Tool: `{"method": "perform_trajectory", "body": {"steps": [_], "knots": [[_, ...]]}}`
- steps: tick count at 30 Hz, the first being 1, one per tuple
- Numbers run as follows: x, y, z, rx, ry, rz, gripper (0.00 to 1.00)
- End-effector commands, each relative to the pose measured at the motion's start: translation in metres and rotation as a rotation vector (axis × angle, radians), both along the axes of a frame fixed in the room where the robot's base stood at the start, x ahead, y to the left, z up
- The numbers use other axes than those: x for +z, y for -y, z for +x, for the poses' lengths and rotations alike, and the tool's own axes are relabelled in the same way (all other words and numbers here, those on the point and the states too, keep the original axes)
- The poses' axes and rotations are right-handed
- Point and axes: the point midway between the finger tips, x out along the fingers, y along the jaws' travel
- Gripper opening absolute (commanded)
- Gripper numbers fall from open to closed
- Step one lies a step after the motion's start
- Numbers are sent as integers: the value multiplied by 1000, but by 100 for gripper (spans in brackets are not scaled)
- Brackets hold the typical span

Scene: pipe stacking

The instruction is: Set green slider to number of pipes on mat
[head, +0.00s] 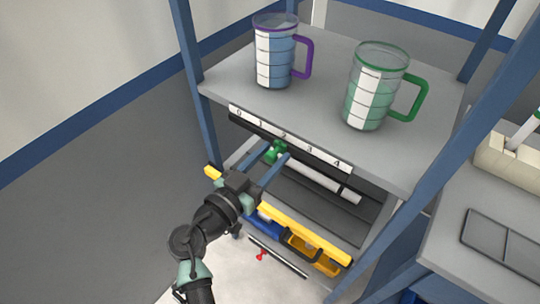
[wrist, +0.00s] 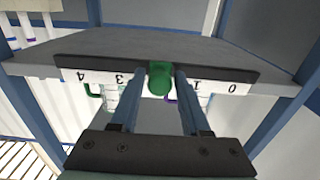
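The green slider (head: 275,152) sits at the left-middle part of the numbered scale (head: 310,150) on the shelf's front edge. In the wrist view the slider (wrist: 160,78) covers the spot between 1 and 3. My gripper (head: 280,150) has its two blue fingers spread, one on each side of the slider; in the wrist view (wrist: 161,72) the slider shows between the fingertips, and firm contact is not clear. A dark mat (head: 310,208) lies on the lower level. A white pipe (head: 318,180) with a dark break near its right end lies there; my fingers and the shelf hide part of this area.
A purple-handled cup (head: 274,55) and a green-handled cup (head: 375,90) stand on the upper shelf (head: 315,100). Blue posts (head: 187,45) frame it. A yellow bar (head: 305,234) and orange bins (head: 312,255) are below. A grey table (head: 460,205) is at right.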

Motion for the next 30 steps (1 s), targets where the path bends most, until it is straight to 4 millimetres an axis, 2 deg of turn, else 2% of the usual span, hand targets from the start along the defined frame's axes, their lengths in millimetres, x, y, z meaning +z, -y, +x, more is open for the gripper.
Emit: {"method": "perform_trajectory", "body": {"steps": [1, 7, 30], "knots": [[0, 0, 0, 0, 0, 0, 35], [0, 0, 0, 0, 0, 0, 0], [0, 0, 0, 0, -1, -1, 0]]}}
